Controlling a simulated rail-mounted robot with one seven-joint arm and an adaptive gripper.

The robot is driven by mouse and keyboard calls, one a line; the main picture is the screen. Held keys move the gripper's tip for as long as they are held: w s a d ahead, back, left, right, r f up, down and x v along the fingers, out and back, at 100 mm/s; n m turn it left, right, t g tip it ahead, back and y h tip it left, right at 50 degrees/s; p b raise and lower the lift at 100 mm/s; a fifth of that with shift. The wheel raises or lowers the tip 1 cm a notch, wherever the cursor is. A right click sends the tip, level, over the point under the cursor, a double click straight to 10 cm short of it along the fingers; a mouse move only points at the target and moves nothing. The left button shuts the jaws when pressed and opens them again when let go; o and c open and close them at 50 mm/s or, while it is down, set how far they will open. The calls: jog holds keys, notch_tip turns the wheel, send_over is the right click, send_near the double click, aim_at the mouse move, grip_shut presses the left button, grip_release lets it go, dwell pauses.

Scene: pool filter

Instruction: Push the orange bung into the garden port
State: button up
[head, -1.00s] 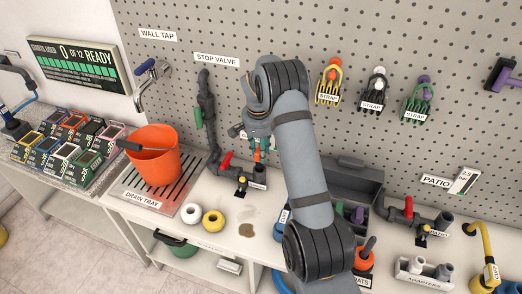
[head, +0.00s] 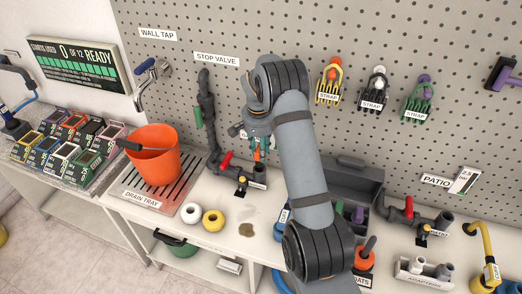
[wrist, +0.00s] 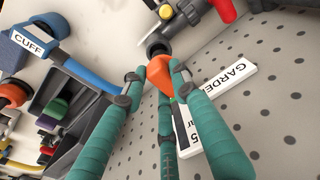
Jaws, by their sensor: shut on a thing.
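My gripper (wrist: 155,85) has teal fingers and is shut on the orange bung (wrist: 159,72). In the wrist view the bung's far end is right at the dark mouth of the garden port (wrist: 158,47); I cannot tell whether it touches or has entered. In the head view the bung (head: 257,154) shows as a small orange piece below my gripper (head: 258,146), just above the grey upturned port (head: 260,169). My arm hides part of this area on the right.
A red valve handle (head: 226,160) sits left of the port, and the garden sign (wrist: 228,83) lies close by my fingers. The orange bucket (head: 153,160) stands on the drain tray (head: 135,203). A grey bin (head: 350,172) stands right.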

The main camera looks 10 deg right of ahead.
jog(key=shift+f+b, duration=2.9)
jog(key=o, duration=1.2)
jog(key=shift+s+a+r+p, duration=0.15)
jog(key=shift+r+p, duration=0.7)
jog(key=shift+r, duration=0.45)
jog(key=shift+s+r+p, duration=0.1)
jog(key=shift+r+p, duration=0.7)
jog(key=shift+r, duration=0.45)
jog(key=r, duration=0.4)
jog(key=s+r, duration=0.1)
jog(key=r, duration=0.7)
jog(key=shift+s+a, duration=0.15)
jog(key=shift+a, duration=0.25)
